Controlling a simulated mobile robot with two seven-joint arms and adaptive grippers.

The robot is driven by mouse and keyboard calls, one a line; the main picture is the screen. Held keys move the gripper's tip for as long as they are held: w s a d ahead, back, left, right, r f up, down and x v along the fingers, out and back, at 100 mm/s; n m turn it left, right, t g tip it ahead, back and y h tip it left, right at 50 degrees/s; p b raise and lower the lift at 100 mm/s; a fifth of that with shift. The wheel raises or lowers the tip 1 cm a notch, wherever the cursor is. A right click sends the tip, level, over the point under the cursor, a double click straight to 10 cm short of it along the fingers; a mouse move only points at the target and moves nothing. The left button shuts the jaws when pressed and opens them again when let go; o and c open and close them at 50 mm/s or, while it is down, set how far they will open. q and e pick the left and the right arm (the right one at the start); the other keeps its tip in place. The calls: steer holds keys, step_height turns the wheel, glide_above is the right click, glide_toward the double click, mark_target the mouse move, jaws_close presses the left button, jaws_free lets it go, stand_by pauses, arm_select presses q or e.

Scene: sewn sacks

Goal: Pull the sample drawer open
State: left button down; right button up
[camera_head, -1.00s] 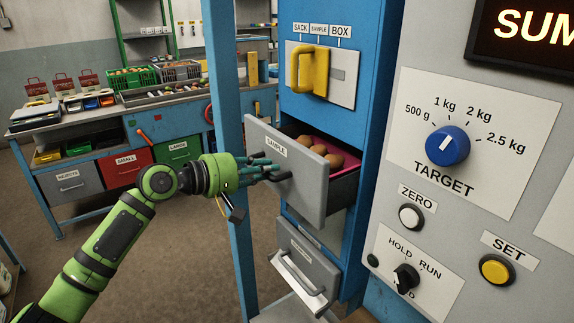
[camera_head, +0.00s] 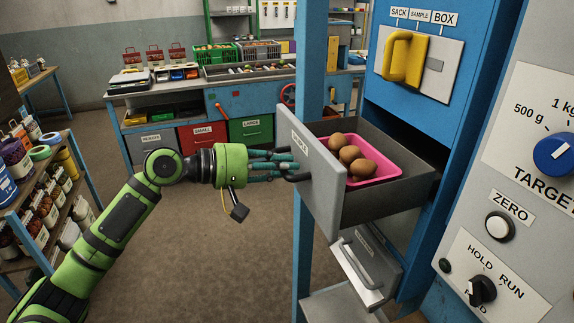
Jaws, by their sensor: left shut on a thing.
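The grey sample drawer (camera_head: 322,188) stands well out of the blue cabinet (camera_head: 437,96), its dark interior in view. A pink tray (camera_head: 382,169) with several brown potato-like items (camera_head: 350,154) lies inside it. My left gripper (camera_head: 292,168), on the green arm from the left, is shut on the drawer's dark handle (camera_head: 298,178) at the front panel. The fingers partly hide the handle. My right gripper is not in view.
A lower drawer or flap with a metal handle (camera_head: 358,275) sits below. A blue post (camera_head: 312,65) rises behind the drawer front. The control panel (camera_head: 520,205) is at right, shelves (camera_head: 45,200) at left. Open floor (camera_head: 215,255) lies beneath my arm.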

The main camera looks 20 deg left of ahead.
arm_select(q)
steer(key=c, duration=1.1)
jaws_free()
steer(key=v, duration=1.2)
